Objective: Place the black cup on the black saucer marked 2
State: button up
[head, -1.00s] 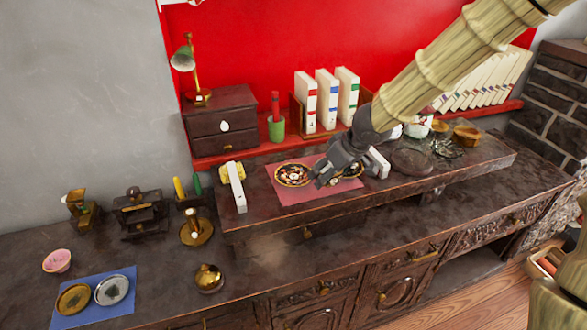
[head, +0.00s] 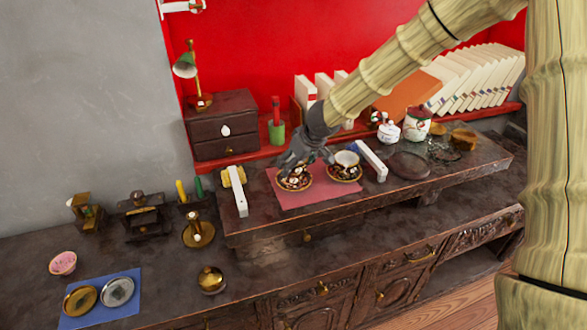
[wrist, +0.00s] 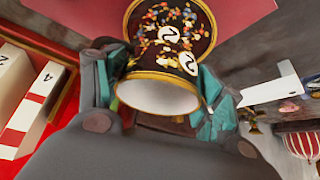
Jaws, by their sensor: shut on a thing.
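My gripper (head: 304,158) is shut on a black cup with a gold rim, a white inside and coloured flowers. In the wrist view the cup (wrist: 188,62) sits between the teal fingertips and shows a mark 2. Right beyond it is a black flowered saucer (wrist: 170,32) with a gold edge, also marked 2. In the head view this saucer (head: 294,184) lies at the left of the pink mat (head: 312,199), below my gripper. The gripper mostly hides the held cup there. I cannot tell whether the cup touches the saucer.
A second cup (head: 347,159) stands on another saucer (head: 345,176) to the right on the mat. White blocks (head: 237,190) (head: 372,161) stand either side. Books (head: 305,97) and a drawer box (head: 222,125) are behind. The shelf's front strip is clear.

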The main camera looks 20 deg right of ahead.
jog(key=shift+w+a+f, duration=0.1)
jog(key=shift+w+f, duration=0.1)
jog(key=shift+w, duration=0.05)
jog(key=shift+f, duration=1.55)
jog(key=shift+f+b, duration=0.15)
jog(key=shift+b, duration=0.3)
jog(key=o, duration=1.1)
jog(key=shift+c, duration=0.2)
jog(key=shift+r, duration=0.4)
jog(key=p+v, duration=0.1)
jog(key=v, duration=1)
jog(key=shift+s+r, duration=0.2)
jog(key=shift+r, duration=0.05)
